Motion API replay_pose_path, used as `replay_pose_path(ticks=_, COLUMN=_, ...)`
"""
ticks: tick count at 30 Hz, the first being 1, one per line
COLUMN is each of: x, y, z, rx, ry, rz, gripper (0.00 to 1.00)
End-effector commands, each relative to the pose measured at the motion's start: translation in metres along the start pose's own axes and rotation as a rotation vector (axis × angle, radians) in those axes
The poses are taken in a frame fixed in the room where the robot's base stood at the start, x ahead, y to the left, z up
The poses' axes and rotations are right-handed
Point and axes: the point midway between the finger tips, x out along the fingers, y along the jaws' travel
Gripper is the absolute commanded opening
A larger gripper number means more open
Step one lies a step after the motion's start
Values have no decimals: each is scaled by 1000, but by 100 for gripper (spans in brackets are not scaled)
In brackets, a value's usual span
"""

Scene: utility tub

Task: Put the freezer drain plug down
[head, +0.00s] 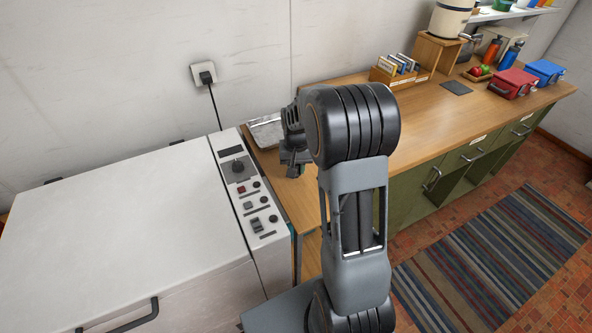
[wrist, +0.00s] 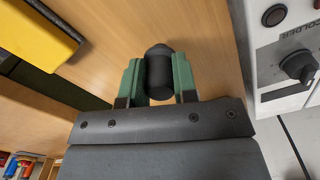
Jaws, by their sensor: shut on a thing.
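The freezer drain plug (wrist: 159,72) is a dark, short cylinder with a narrower rounded end. In the wrist view it sits between the green fingers of my gripper (wrist: 160,82), which is shut on it. The wooden counter (wrist: 120,32) shows behind the plug; I cannot tell whether the plug touches it. In the head view my gripper (head: 296,165) is over the left end of the counter, just right of the freezer's control panel. The plug is not clearly visible there. The white freezer (head: 120,225) stands at the left with its lid shut.
A metal tray (head: 266,131) lies on the counter behind my gripper. The freezer control panel (head: 248,195) with its knob is close by. A yellow object (wrist: 38,32) is at the wrist view's upper left. A card box (head: 398,72), red box (head: 513,83) and blue box (head: 544,72) stand farther right.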

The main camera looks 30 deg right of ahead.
Motion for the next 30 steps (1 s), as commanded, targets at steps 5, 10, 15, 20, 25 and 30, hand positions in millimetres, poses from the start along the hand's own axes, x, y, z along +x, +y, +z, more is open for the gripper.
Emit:
replay_pose_path(ticks=5, x=16, y=0, z=1, rx=0, ry=-1, rz=0, gripper=4)
replay_pose_path(ticks=10, x=16, y=0, z=1, rx=0, ry=0, rz=0, gripper=4)
replay_pose_path(ticks=15, x=20, y=0, z=1, rx=0, ry=0, rz=0, gripper=4)
replay_pose_path(ticks=20, x=19, y=0, z=1, rx=0, ry=0, rz=0, gripper=39)
replay_pose_path(ticks=25, x=19, y=0, z=1, rx=0, ry=0, rz=0, gripper=52)
replay_pose_path(ticks=30, x=19, y=0, z=1, rx=0, ry=0, rz=0, gripper=52)
